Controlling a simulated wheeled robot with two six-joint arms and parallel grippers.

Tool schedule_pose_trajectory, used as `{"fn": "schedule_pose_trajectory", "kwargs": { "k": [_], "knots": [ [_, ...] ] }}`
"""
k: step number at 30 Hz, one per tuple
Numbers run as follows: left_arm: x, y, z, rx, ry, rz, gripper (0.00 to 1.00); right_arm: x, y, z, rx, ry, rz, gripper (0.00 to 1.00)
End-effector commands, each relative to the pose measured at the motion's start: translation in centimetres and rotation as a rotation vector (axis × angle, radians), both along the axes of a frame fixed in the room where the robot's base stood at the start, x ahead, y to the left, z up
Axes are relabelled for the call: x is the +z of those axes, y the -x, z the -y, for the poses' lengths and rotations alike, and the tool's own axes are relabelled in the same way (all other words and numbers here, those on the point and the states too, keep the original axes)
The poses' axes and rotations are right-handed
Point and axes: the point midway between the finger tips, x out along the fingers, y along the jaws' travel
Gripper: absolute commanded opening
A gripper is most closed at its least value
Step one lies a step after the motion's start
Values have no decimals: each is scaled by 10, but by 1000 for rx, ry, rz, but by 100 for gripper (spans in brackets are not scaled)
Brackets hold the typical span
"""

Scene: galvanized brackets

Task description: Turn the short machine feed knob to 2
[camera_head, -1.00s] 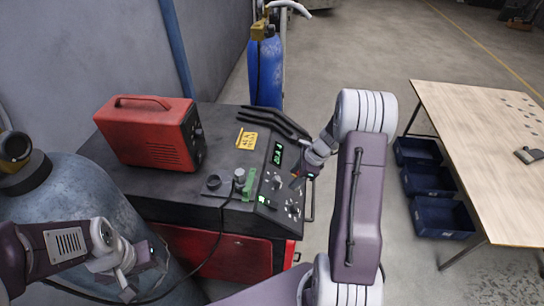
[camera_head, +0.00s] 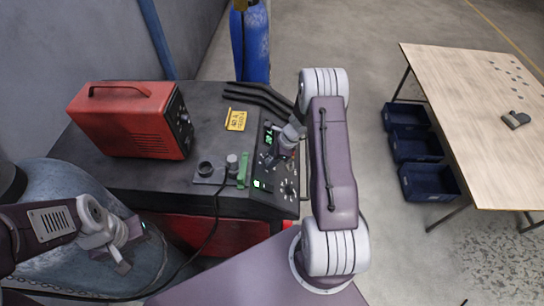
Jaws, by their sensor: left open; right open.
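The black-topped machine (camera_head: 120,185) has a sloped control panel at its right end with green lit displays (camera_head: 268,138). A round dial knob (camera_head: 289,188) with pale marks around it sits low on the panel. A smaller knob (camera_head: 265,158) sits higher up. The scale numbers and the pointers are too small to read, and I cannot tell which knob is the feed knob. My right gripper (camera_head: 284,157) is open over the upper right of the panel and hides part of it; contact cannot be told. My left gripper (camera_head: 132,248) is open and empty at the lower left, away from the panel.
A grey cylinder (camera_head: 65,185) is at the left, a blue one (camera_head: 250,45) behind. A wooden table (camera_head: 470,110) and blue bins (camera_head: 428,182) stand right.

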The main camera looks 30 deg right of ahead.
Motion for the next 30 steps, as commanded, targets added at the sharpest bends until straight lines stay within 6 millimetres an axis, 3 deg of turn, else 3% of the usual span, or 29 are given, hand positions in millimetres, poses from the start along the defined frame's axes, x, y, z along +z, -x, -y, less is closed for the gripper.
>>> {"fn": "schedule_pose_trajectory", "kwargs": {
  "k": [5,10,11,23,30],
  "knots": [
    [-1,1,0,0,0,-1,54,-2,1,-1,2,-2,-3,49],
    [-1,0,0,0,0,-1,54,-1,2,-1,3,-3,-3,2],
    [-1,0,0,0,0,-1,54,-2,2,-1,3,-2,-4,0],
    [-9,0,0,0,0,-1,54,-5,2,-1,17,4,5,0],
    [-49,1,0,0,0,-1,54,-12,2,-1,106,40,67,0]
  ]
}}
